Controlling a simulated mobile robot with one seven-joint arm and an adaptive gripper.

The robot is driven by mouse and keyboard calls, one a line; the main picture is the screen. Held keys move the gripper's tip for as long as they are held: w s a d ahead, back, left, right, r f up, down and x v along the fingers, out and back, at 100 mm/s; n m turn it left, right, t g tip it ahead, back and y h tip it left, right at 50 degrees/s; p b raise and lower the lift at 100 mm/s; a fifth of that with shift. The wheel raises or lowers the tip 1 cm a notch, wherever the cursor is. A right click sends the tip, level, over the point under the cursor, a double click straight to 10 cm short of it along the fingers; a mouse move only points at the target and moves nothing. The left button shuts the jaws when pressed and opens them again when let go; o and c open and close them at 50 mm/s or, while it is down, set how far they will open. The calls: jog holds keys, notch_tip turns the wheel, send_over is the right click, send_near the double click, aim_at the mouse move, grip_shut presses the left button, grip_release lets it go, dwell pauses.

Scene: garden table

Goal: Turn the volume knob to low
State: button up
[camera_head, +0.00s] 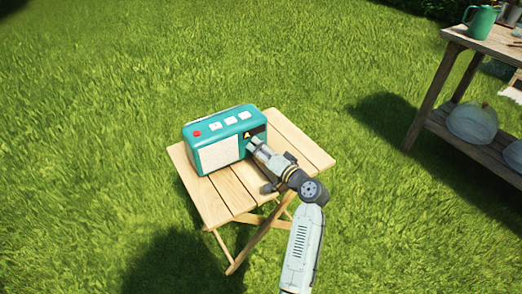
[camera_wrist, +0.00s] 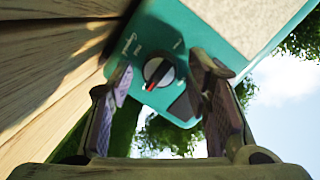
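A teal radio (camera_head: 222,138) stands on a small slatted wooden table (camera_head: 234,190). In the wrist view its teal panel (camera_wrist: 178,28) carries a round black and silver volume knob (camera_wrist: 158,72). The knob's red pointer mark sits at its lower edge in that picture. Small labels around the knob are too small to read surely. My gripper (camera_wrist: 165,80) is open, with one finger on each side of the knob in the picture. I cannot tell whether the fingers touch it. In the head view my gripper (camera_head: 256,146) is at the radio's right side and the knob is hidden.
The radio has a red button (camera_head: 197,133) and several white buttons on top. A wooden shelf table (camera_head: 462,142) with a green jug (camera_head: 482,22) and glass covers stands at the right. Grass surrounds the small table, whose right slats are partly bare.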

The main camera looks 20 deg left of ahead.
dwell(0.3)
jog(key=v, duration=1.2)
jog(key=shift+s, duration=0.1)
